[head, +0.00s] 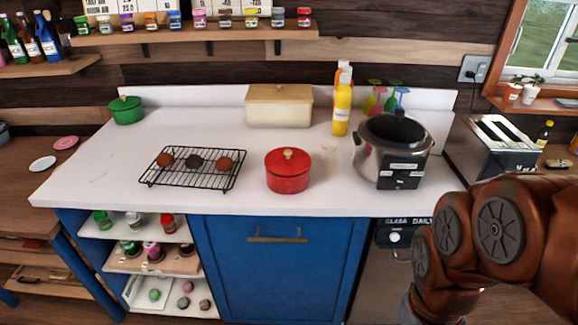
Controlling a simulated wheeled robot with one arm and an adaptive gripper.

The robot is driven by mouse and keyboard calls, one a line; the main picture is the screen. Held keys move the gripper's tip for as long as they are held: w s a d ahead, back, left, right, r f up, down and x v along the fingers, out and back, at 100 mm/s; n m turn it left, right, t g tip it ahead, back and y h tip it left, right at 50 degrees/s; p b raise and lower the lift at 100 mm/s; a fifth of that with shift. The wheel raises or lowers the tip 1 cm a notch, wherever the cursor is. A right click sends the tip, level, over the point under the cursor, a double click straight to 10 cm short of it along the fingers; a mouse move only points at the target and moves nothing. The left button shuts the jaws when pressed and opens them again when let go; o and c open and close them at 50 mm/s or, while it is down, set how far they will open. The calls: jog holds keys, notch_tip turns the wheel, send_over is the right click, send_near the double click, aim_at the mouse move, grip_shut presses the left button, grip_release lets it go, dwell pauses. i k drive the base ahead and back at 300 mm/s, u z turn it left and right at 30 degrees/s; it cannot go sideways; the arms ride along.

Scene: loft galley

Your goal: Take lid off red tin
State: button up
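The red tin (287,180) stands upright on the white countertop, right of the wire rack and left of the steel cooker. Its red lid (288,158), with a small light tan knob (288,153) on top, sits on the tin. My arm shows at the lower right, in front of the counter. My gripper is not in view.
A wire rack (213,182) with several round brown items lies left of the tin. A steel cooker (392,150) stands at the right. Behind are a cream box (279,110) and a yellow bottle (342,110). A green pot (127,112) stands back left. Counter space before the tin is clear.

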aim_at(287, 161)
jog(key=u, duration=2.4)
jog(key=i, duration=1.4)
jog(key=z, duration=1.75)
